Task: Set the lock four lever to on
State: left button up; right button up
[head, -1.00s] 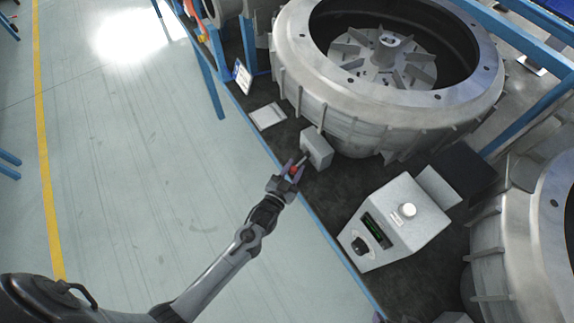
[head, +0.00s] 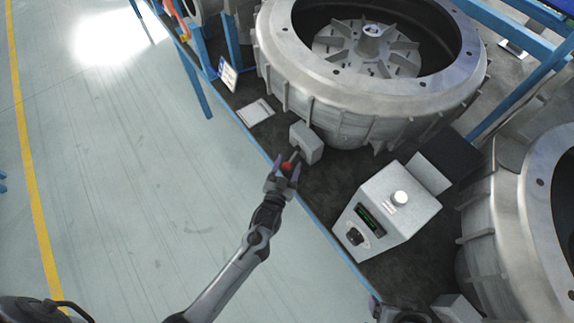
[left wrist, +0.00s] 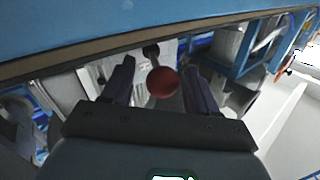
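A lever with a red ball knob (head: 287,167) sticks out from a small grey box (head: 306,143) at the front of the bench, below the big blower housing. My left gripper (head: 284,166) is at the knob, its fingers on either side of it. In the left wrist view the red knob (left wrist: 162,82) sits between the two spread fingers, with a visible gap to each. My right gripper (head: 400,312) shows only in part at the bottom edge of the head view, and its fingers are unclear. No on or off marking is readable.
A large grey blower housing (head: 345,105) stands behind the small box. A grey control box (head: 385,212) with a dial and a white knob stands to the right. A second housing (head: 480,220) is at the right edge. Open floor lies left of the bench's blue edge.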

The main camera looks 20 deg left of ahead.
pick_arm(q)
jog(key=shift+a, duration=0.1)
jog(key=shift+s, duration=0.6)
jog(key=s+d+p, duration=0.1)
jog(key=s, duration=0.8)
jog(key=shift+s, duration=0.3)
